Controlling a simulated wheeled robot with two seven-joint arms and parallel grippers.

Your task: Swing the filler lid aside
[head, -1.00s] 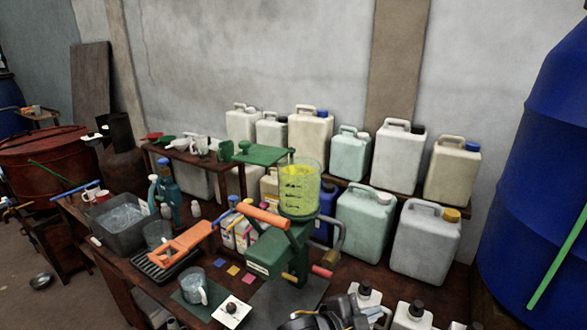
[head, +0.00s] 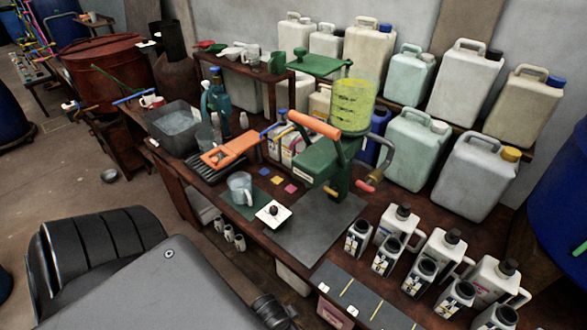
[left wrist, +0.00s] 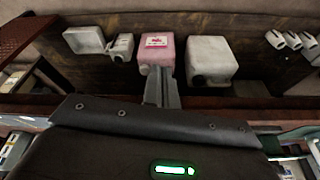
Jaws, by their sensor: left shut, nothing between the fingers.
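The filler (head: 322,165) is a green stand with an orange lever handle (head: 314,125) on the table. It carries a clear cup (head: 352,105) with yellow contents. Its green lid (head: 322,63) is a flat plate with a knob, level with the cup's top and reaching out to the left of it. Whether the lid covers any of the cup's mouth is hard to tell. My left gripper shows in the left wrist view (left wrist: 162,91), shut and empty, in front of a shelf, away from the lid. It cannot be made out in the head view. My right gripper is not seen.
Several black-capped bottles (head: 440,250) stand along the table's front right. Large jugs (head: 412,145) stand behind the filler. A mug (head: 240,187) and a grey tub (head: 173,128) are to its left. In the left wrist view, a pink container (left wrist: 156,49) and a white jug (left wrist: 211,58) are close.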

